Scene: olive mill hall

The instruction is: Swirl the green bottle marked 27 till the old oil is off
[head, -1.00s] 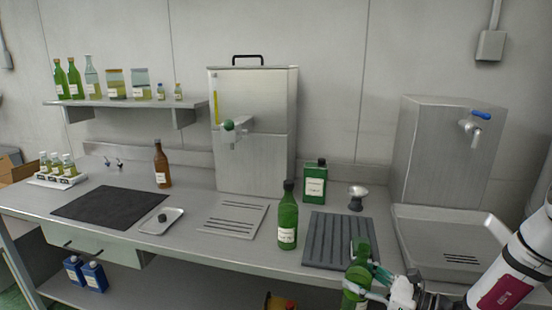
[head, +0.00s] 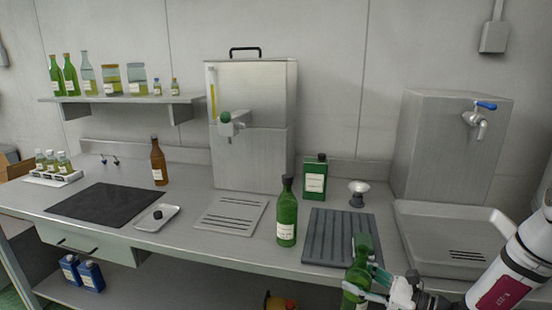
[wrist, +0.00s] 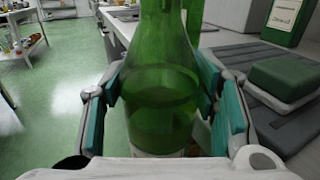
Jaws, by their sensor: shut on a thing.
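My gripper (head: 378,285) is shut on a green glass bottle (head: 357,280) at the lower right of the head view, by the front edge of the counter. In the wrist view the bottle (wrist: 160,85) stands between the two teal-padded fingers, with some liquid visible inside. Its label shows only as a pale edge at the bottom, and no number can be read. Another green bottle (head: 287,215), dark-capped with a white label, stands on the counter to the left; its marking is too small to read.
A ribbed dark mat (head: 335,235) lies behind my gripper. A green-and-white block (wrist: 290,80) rests on it in the wrist view. A green tin (head: 315,178) and a small metal cup (head: 357,193) stand behind. A sink (head: 455,238) with a blue-handled tap is at right.

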